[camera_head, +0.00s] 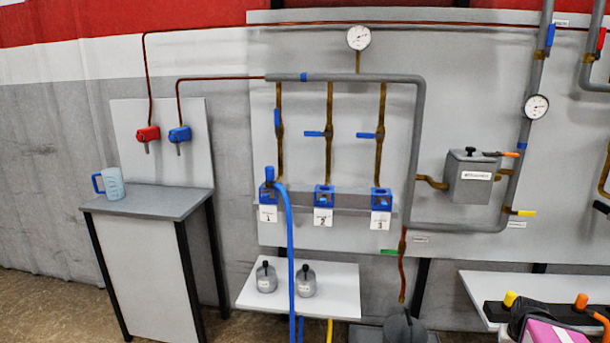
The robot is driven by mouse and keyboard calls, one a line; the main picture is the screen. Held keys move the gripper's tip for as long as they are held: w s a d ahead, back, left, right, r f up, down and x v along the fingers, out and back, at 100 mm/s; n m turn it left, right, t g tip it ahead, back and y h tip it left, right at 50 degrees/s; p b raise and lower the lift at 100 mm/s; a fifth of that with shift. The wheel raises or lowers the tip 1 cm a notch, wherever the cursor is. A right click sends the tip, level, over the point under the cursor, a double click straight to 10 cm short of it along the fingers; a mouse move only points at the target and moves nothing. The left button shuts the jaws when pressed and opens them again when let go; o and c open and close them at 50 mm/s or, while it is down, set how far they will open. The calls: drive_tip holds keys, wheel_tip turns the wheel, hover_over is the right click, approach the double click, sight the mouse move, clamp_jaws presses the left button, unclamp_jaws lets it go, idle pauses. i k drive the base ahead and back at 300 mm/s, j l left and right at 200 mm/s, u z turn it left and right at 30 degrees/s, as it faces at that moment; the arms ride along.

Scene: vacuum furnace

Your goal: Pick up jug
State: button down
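A light blue jug (114,184) with a darker blue handle (97,183) stands upright on the grey top of a small table (165,203) at the left. Its handle points to the left of the picture. The jug is near the table's left back corner, and nothing touches it but the tabletop. Small markings show on its side but are too small to read. What is inside it cannot be seen. My gripper does not show in this view.
A red tap (148,134) and a blue tap (179,135) are on the panel above the table. A blue hose (290,250) hangs at the centre. A white shelf (335,285) holds two grey pots. The tabletop right of the jug is clear.

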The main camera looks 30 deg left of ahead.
sight(112, 178)
drive_tip(key=u, duration=2.7)
drive_tip(key=i+j+z, duration=0.15)
drive_tip(key=z, duration=0.7)
drive_tip(key=i+j+z, duration=0.3)
drive_tip(key=j, duration=0.3)
drive_tip(key=j+z, duration=0.3)
drive_tip(key=j, duration=0.3)
drive_tip(key=j+z, duration=0.3)
drive_tip(key=j, duration=0.4)
drive_tip(key=i, duration=0.05)
